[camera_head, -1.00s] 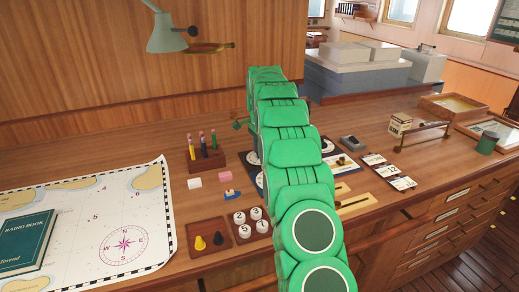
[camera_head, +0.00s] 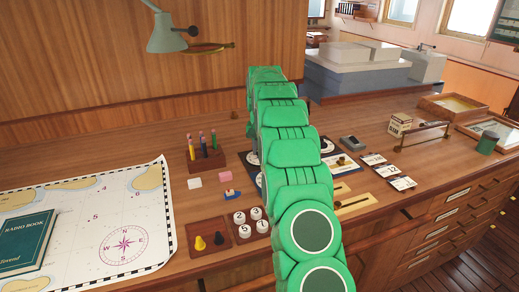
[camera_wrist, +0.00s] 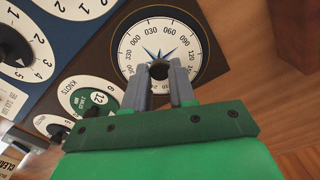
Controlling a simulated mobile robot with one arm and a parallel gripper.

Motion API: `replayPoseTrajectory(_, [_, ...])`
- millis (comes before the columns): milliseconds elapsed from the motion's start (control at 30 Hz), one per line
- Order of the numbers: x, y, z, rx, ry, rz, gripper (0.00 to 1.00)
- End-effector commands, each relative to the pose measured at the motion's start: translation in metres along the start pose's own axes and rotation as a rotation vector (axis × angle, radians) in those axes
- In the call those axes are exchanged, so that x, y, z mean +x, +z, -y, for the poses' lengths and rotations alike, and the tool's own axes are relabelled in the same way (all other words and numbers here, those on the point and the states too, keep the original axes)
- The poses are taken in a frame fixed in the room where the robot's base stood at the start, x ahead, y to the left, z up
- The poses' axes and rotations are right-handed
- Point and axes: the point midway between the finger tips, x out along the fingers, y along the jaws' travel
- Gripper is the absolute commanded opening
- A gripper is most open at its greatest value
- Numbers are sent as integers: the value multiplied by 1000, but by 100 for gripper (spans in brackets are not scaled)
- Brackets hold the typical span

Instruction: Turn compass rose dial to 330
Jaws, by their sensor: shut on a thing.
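The compass rose dial (camera_wrist: 189,67) is a round white disc with bearing numbers and a blue star, set on a dark brown panel (camera_wrist: 103,49) in the wrist view. A dark knob (camera_wrist: 159,70) sits at its middle. My gripper (camera_wrist: 163,66) is at the dial, with its two grey fingers shut on the knob, one on each side. The 000, 030 and 060 marks show above the fingers; the lower part of the dial is hidden by the gripper. In the head view my green arm hides the dial and the gripper.
In the head view a pencil holder (camera_head: 206,160), a chart (camera_head: 150,200) and a tray with pawns (camera_head: 207,237) stand left of my arm. Cards (camera_head: 388,170) lie to the right.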

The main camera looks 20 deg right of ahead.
Motion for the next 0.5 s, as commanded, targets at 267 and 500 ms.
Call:
replayPoseTrajectory(267, [0,0,0,-262,0,-1,0])
replayPoseTrajectory(500, [0,0,0,-490,0,-1,0])
